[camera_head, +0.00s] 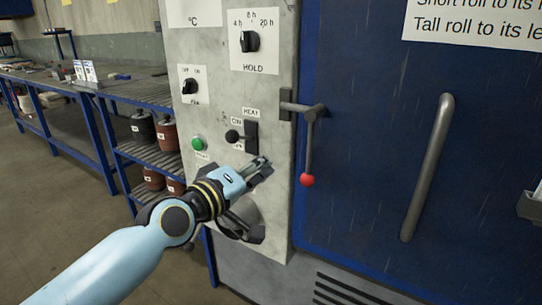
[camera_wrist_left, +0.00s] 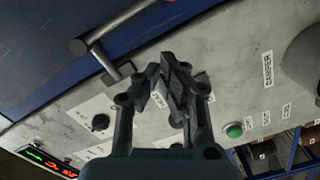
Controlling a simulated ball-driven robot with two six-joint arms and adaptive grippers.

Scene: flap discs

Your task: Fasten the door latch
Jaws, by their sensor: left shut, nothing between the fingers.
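The blue oven door (camera_head: 375,150) appears closed against the grey control panel (camera_head: 225,90). Its door latch (camera_head: 309,140) has a dark lever hanging down to a red ball knob (camera_head: 308,180). A short bar runs from the latch pivot left to a dark keeper (camera_head: 286,104) on the panel edge; I cannot tell how deep it sits there. My left gripper (camera_head: 264,164) is shut and empty in front of the panel, left of the red knob and apart from it. In the left wrist view, the fingers are together and the latch metal (camera_wrist_left: 100,52) shows at upper left. My right gripper is not seen.
A dark heat switch (camera_head: 251,136), a green button (camera_head: 197,143) and a hold dial (camera_head: 250,41) are on the panel near my left arm. A long grey door handle (camera_head: 428,165) stands out on the door. A workbench (camera_head: 135,90) stands at left.

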